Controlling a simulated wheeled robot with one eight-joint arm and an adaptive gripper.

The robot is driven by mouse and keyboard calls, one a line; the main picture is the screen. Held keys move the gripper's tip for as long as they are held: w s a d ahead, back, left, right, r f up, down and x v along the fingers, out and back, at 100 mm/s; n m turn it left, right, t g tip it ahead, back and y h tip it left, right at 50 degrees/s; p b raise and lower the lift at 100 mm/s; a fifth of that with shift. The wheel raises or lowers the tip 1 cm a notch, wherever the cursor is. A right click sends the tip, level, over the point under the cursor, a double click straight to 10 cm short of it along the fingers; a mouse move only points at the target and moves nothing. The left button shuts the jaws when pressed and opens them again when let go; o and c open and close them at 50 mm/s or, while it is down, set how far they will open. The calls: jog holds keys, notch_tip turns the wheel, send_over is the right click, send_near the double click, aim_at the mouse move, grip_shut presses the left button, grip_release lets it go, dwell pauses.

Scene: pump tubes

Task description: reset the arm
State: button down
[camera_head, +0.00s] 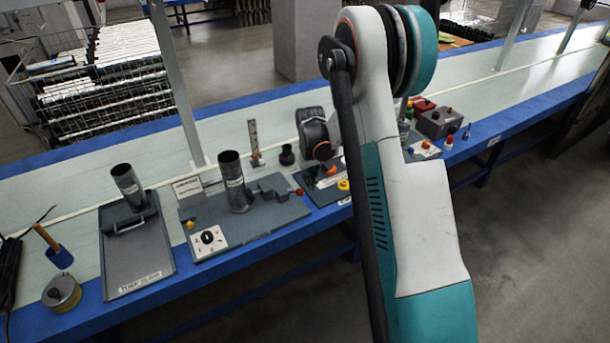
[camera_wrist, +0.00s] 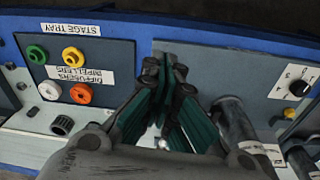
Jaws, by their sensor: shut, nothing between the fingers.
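My arm (camera_head: 415,210) reaches from the lower right of the head view out over the workbench and bends down at its far end. In the wrist view my gripper (camera_wrist: 165,75) is shut and empty, with its fingertips together at the middle, above the bench's near side. It hangs between the stage tray (camera_wrist: 98,47) on the left and the grey board with the black knob (camera_wrist: 299,88) on the right. A dark grey tube (camera_wrist: 235,125) stands close to the right of the fingers. In the head view the fingers are hidden behind my own arm.
In the head view a tube (camera_head: 128,186) stands on a grey tray (camera_head: 138,263) at left, and another (camera_head: 235,180) on the knob board (camera_head: 208,240). A tape roll (camera_head: 62,294) lies at far left. Bench posts (camera_head: 175,85) rise behind.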

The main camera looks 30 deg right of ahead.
jog(key=shift+s+r, duration=0.1)
jog(key=shift+s, duration=0.25)
dwell(0.3)
jog(key=s+a+r+t, duration=0.1)
jog(key=s+a+r, duration=0.2)
jog(key=r, duration=0.4)
jog(key=s+a+r+t, duration=0.1)
jog(key=s+a+r, duration=0.3)
jog(key=r, duration=0.3)
jog(key=s+a+r+t, duration=0.1)
jog(key=s+a+r, duration=0.2)
jog(key=r, duration=0.4)
jog(key=s+a+r+t, duration=0.1)
jog(key=s+a, duration=0.3)
jog(key=s, duration=0.5)
jog(key=s+a+r+n+t, duration=0.1)
jog(key=s+a+r+t, duration=0.1)
jog(key=s, duration=0.8)
jog(key=shift+a+r+y, duration=0.3)
jog(key=shift+a+r, duration=0.55)
jog(key=shift+a, duration=0.2)
